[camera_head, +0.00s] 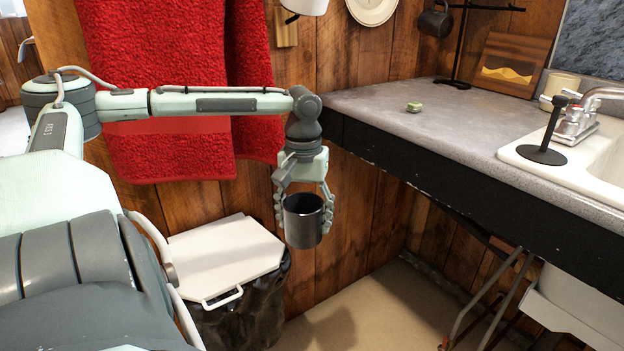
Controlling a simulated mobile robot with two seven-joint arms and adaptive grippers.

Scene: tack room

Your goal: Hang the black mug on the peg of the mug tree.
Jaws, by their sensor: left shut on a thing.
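My left gripper (304,212) points down and is shut on a black mug (304,226), with its fingers on both sides of it. The mug is upright, its open rim facing up, in the air left of the counter and below the countertop's height. I cannot make out its handle. The mug tree (464,38) is a thin black post on a small base at the back of the counter; its top is cut off. A dark mug (435,21) hangs on its left side. A peg reaching right (500,8) looks bare. My right gripper is out of view.
The grey counter (440,125) has a dark front edge. On it are a small green block (413,107), a wooden board (512,64) and a beige cup (561,86). A lidded bin (226,258) stands below.

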